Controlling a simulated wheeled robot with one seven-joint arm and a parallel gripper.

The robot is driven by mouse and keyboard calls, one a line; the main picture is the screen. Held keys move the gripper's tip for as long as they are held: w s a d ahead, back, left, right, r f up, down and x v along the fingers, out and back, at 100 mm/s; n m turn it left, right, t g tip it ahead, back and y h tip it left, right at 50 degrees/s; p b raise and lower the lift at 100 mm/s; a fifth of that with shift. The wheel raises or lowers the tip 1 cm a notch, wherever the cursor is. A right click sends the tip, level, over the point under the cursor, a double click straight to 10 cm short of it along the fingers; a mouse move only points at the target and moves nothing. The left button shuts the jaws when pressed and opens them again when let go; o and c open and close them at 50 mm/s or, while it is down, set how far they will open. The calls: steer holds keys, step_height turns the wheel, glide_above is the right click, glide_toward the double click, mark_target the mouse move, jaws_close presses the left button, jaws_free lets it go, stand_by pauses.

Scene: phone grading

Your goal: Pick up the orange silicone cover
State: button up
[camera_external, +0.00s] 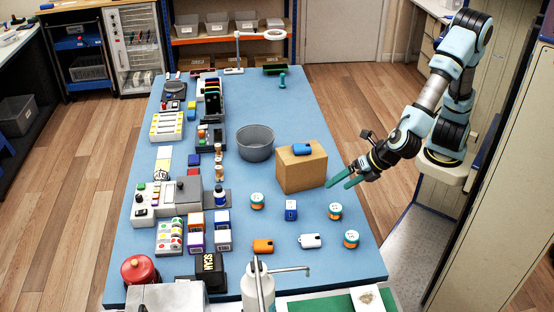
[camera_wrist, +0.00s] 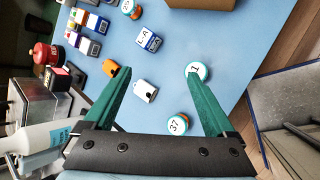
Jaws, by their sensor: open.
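The orange silicone cover (camera_external: 263,246) lies flat on the blue table near its front edge, left of a white cover (camera_external: 310,241). In the wrist view the orange cover (camera_wrist: 111,68) shows just beyond the tip of the left finger, with the white cover (camera_wrist: 145,90) between the fingers. My gripper (camera_external: 338,184) is above the right side of the table, beside the cardboard box, well away from the orange cover. Its green fingers (camera_wrist: 159,72) are spread wide and hold nothing.
A cardboard box (camera_external: 302,172) with a blue cover (camera_external: 302,149) on top stands left of my gripper. Round numbered containers (camera_external: 335,211) and a blue-and-white box (camera_external: 291,210) stand nearby. A white pump bottle (camera_external: 257,290) rises in front of the orange cover.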

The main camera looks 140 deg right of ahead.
steer(key=w+d+r+n+t+h+b, duration=0.1)
steer(key=w+d+n+t+h, duration=0.15)
steer(key=w+n, duration=0.5)
steer(key=w+d+n+t+h+b, duration=0.1)
steer(key=w+n+t+b, duration=0.15)
steer(key=w+n, duration=0.45)
steer(key=p, duration=0.1)
glide_toward(263, 243)
steer(key=shift+s+a+r+m+t, duration=0.3)
steer(key=shift+s+a+r+m, duration=0.15)
steer(key=shift+s+r, duration=0.25)
steer(key=shift+d+f, duration=0.2)
steer(key=shift+f, duration=0.25)
steer(key=p+x, duration=0.2)
steer(key=x, duration=0.8)
steer(key=shift+w+f+p, duration=0.3)
steer(key=shift+w+p, duration=0.05)
steer(key=shift+p, duration=0.05)
steer(key=c, duration=1.4)
